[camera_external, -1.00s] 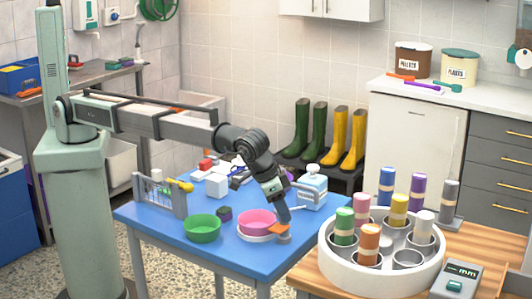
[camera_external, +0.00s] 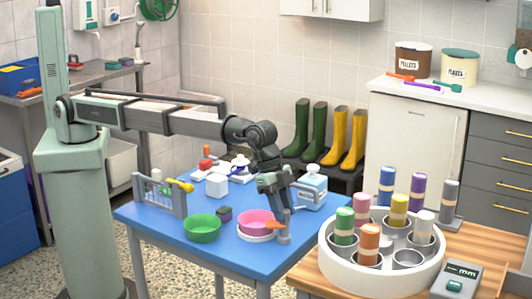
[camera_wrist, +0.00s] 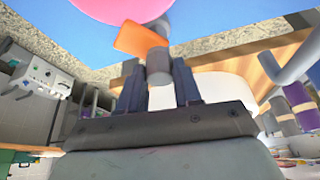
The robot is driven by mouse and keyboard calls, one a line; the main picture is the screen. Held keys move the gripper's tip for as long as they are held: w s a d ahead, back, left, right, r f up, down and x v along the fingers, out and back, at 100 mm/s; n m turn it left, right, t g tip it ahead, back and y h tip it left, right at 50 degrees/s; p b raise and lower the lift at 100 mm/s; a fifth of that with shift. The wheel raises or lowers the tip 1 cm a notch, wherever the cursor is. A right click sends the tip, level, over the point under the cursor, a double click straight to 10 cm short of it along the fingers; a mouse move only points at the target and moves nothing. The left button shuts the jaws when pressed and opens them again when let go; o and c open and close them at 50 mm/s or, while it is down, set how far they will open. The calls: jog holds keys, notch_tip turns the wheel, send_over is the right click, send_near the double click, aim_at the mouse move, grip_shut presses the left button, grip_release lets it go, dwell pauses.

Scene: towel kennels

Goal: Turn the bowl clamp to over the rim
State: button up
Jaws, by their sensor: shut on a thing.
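The pink bowl (camera_external: 257,219) sits in a white ring (camera_external: 250,237) near the front edge of the blue table. The bowl clamp has an orange flap (camera_external: 273,226) and a grey round post (camera_external: 284,239) at the right of the bowl. My gripper (camera_external: 284,229) reaches down from above and is shut on the clamp's grey top. In the wrist view the grey knob (camera_wrist: 158,66) is between my fingers, and the orange flap (camera_wrist: 139,41) points left. The flap's end is at the pink bowl's edge (camera_wrist: 120,8); I cannot tell how far it overlaps the rim.
A round white rack (camera_external: 340,264) with several coloured tubes is on the wooden table at right.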

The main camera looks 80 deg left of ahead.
jog(key=m+g, duration=0.1)
jog(key=m, duration=0.2)
jog(key=shift+w+m, duration=0.15)
jog(key=shift+m, duration=0.15)
jog(key=shift+a+m+g+h, duration=0.15)
jog(key=shift+m+g, duration=0.3)
jog(key=shift+m, duration=0.45)
jog(key=shift+d+m+g+h, duration=0.15)
jog(key=shift+m+g, duration=0.3)
jog(key=shift+m, duration=0.45)
jog(key=shift+a, duration=0.1)
jog(key=o, duration=1)
jog(key=shift+o, duration=0.2)
jog(key=v, duration=1.3)
jog(key=shift+a+r, duration=0.15)
jog(key=shift+r, duration=0.2)
jog(key=shift+w, duration=0.1)
